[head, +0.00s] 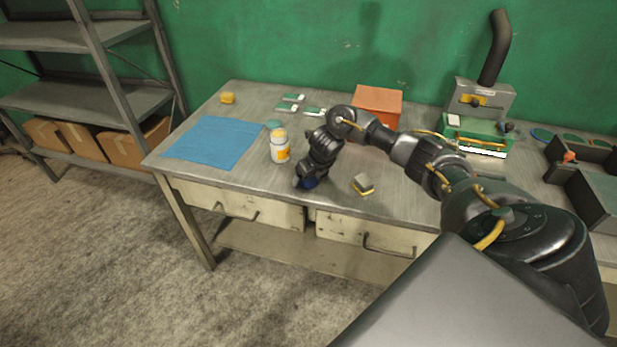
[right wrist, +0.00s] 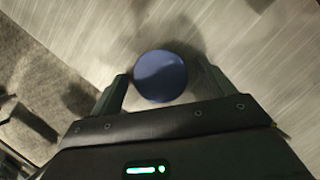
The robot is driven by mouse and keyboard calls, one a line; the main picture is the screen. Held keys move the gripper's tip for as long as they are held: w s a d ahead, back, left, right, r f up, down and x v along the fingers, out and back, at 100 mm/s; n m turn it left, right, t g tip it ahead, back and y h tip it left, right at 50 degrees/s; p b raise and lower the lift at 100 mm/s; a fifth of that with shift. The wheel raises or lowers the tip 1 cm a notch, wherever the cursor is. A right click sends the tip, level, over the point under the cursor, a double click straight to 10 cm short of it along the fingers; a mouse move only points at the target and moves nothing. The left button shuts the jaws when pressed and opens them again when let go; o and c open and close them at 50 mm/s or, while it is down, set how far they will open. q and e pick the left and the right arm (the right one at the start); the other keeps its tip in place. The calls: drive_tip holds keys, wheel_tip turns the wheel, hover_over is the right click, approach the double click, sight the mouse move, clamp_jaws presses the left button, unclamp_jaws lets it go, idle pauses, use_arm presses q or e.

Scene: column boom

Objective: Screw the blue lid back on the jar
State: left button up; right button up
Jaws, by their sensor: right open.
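The jar (head: 280,150) stands upright on the workbench, white with a yellow-orange label; no blue lid is on it. The blue lid (head: 311,183) lies near the bench's front edge, right of the jar, partly hidden by my right gripper (head: 305,182). In the right wrist view, the round blue lid (right wrist: 160,77) lies flat between the two fingers of my right gripper (right wrist: 164,82). The fingers are open, one on each side; I cannot tell whether either touches it. My left gripper is not in view.
A blue mat (head: 215,141) covers the bench's left part. A small block (head: 363,184) lies right of my gripper. An orange box (head: 377,102) and a green-based machine (head: 478,133) stand behind.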

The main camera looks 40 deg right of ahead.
sight(312, 181)
drive_tip(key=shift+c, duration=0.4)
drive_tip(key=c, duration=1)
drive_tip(key=shift+o, duration=0.2)
drive_tip(key=shift+r, duration=0.1)
drive_tip(key=shift+r, duration=0.6)
drive_tip(key=v, duration=0.4)
drive_tip(key=shift+s+a+r, duration=0.15)
drive_tip(key=shift+r, duration=0.1)
drive_tip(key=s+a+r+p, duration=0.3)
drive_tip(key=s+r, duration=0.4)
drive_tip(key=s, duration=0.4)
drive_tip(key=shift+s+r, duration=0.25)
drive_tip(key=shift+s, duration=0.15)
drive_tip(key=shift+a, duration=0.15)
